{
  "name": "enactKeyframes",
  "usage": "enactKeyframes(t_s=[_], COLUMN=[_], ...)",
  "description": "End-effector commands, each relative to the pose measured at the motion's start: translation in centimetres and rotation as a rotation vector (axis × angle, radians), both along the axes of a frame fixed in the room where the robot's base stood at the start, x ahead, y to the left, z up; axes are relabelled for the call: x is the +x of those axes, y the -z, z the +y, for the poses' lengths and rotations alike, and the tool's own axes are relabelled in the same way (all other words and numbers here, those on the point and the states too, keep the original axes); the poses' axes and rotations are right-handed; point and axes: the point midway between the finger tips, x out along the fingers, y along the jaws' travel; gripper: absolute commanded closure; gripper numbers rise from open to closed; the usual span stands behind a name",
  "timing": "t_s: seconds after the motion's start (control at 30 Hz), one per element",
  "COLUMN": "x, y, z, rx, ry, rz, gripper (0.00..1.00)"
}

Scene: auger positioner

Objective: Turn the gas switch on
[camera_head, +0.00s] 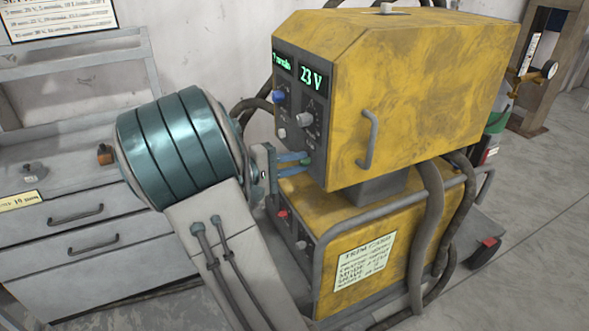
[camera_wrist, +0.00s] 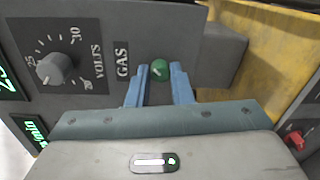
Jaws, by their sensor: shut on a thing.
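The gas switch is a small round green knob (camera_wrist: 160,70) beside the printed word GAS on the grey panel, in the wrist view. My gripper (camera_wrist: 160,78) has its two blue fingers on either side of the knob and is shut on it. In the head view my gripper (camera_head: 306,159) reaches the lower front panel of the upper yellow welder unit (camera_head: 430,90). The knob itself is hidden there by the fingers. A light mark shows on the knob's face; its exact setting is hard to tell.
A volts dial (camera_wrist: 54,68) sits left of the GAS label. The upper panel shows a 23 V display (camera_head: 311,76). A lower yellow unit (camera_head: 385,240) with a red switch (camera_head: 283,213) stands below. A grey drawer cabinet (camera_head: 90,240) is at left. Thick hoses (camera_head: 432,230) hang at right.

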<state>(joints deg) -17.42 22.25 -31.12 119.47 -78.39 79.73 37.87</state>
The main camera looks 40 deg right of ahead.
Motion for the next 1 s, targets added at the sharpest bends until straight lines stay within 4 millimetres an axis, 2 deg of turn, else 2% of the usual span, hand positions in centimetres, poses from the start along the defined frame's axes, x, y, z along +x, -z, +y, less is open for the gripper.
enactKeyframes(t_s=[0.57,0.6,0.67,1.0], x=[0.04,0.04,0.04,0.12], y=[-0.04,-0.04,-0.04,-0.04], z=[0.02,0.02,0.02,0.33], rx=[-0.007,-0.008,-0.008,-0.006], ry=[-0.001,-0.001,-0.001,-0.002], rz=[-0.029,-0.029,-0.029,-0.029], gripper=[1.0,0.72,0.59,0.59])
